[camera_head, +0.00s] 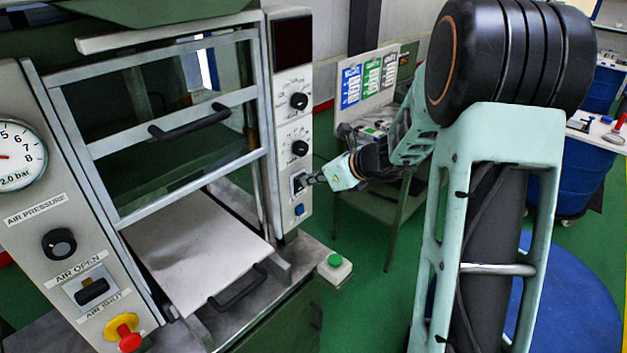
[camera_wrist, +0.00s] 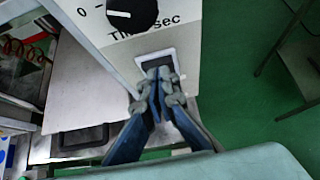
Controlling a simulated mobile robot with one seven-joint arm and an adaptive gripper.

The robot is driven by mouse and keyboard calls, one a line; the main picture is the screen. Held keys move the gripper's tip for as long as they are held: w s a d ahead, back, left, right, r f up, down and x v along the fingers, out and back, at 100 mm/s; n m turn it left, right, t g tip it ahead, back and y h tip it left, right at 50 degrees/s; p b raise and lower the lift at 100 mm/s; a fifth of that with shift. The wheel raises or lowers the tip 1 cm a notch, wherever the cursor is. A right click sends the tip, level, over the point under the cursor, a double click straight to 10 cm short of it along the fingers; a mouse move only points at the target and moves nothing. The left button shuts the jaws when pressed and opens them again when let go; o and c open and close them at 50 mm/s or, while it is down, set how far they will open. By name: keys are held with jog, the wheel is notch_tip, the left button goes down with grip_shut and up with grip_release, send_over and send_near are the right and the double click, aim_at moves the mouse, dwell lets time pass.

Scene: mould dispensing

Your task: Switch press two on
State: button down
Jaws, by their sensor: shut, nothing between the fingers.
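The press (camera_head: 270,130) stands at the left of the head view, with a control panel (camera_head: 296,120) on its right post. Low on that panel is a dark switch in a pale frame (camera_head: 299,177), which also shows in the wrist view (camera_wrist: 154,61). My gripper (camera_head: 308,180) is shut and empty, with its fingertips at the switch. In the wrist view its fingertips (camera_wrist: 160,76) cover much of the switch. I cannot tell whether they touch it, nor which way the switch is set.
Two black knobs (camera_head: 299,101) sit above the switch and a blue button (camera_head: 299,210) below it. A green button box (camera_head: 335,265) stands beside the press. A pale tray (camera_head: 200,245) with a black handle lies under the raised guard.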

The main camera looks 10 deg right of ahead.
jog(key=shift+w, duration=0.1)
jog(key=shift+w+a+r, duration=0.25)
jog(key=shift+w+a, duration=0.15)
jog(key=shift+r, duration=0.1)
jog(key=shift+r+p, duration=0.75)
jog(key=shift+d, duration=0.1)
